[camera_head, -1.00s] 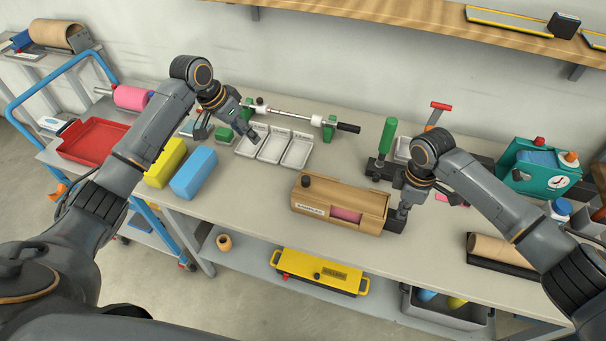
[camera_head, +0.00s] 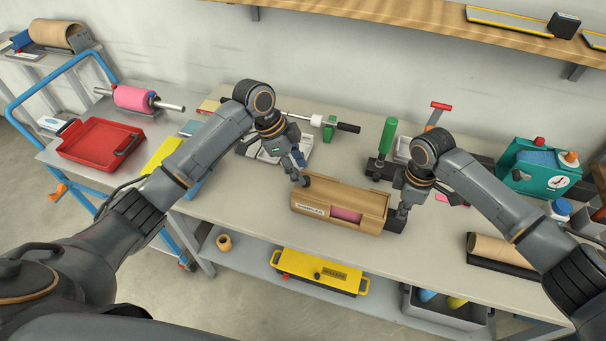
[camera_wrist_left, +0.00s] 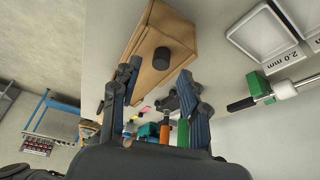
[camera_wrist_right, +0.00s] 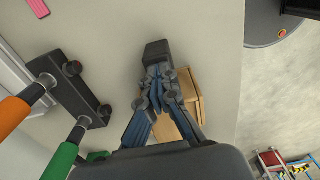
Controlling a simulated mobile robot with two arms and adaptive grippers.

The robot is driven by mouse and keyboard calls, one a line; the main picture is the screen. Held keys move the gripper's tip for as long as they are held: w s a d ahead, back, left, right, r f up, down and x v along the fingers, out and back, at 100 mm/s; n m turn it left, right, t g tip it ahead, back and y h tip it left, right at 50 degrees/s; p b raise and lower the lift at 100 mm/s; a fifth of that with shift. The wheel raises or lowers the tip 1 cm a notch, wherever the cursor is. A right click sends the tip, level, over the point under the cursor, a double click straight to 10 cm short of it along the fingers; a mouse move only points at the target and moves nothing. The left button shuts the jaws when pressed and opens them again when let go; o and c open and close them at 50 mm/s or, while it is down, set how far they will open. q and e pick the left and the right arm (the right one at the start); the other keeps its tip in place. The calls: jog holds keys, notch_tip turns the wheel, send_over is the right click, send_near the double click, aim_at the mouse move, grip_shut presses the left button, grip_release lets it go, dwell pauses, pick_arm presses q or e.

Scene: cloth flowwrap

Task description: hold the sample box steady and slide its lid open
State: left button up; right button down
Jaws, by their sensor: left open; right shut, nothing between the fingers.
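The wooden sample box (camera_head: 370,225) lies on the bench, its lid (camera_head: 325,193) covering the left part. A pink roll (camera_head: 347,214) shows through an opening at the front. A dark round knob (camera_wrist_left: 161,58) stands on the lid's left end. My left gripper (camera_head: 301,174) is at that knob, open; in the left wrist view its fingers (camera_wrist_left: 160,82) point toward the knob, with one on each side below it. My right gripper (camera_head: 402,215) is shut and empty beside the box's right end; in the right wrist view its fingertips (camera_wrist_right: 160,72) are close to a dark block. Contact is unclear.
The dark block (camera_wrist_right: 157,53) sits by the box's right end. A green-handled tool (camera_head: 387,136) stands near my right arm. The bench front left of the box is clear.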

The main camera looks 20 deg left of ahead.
aim_at(305, 178)
pick_arm(q)
jog(key=shift+x, duration=1.65)
grip_shut()
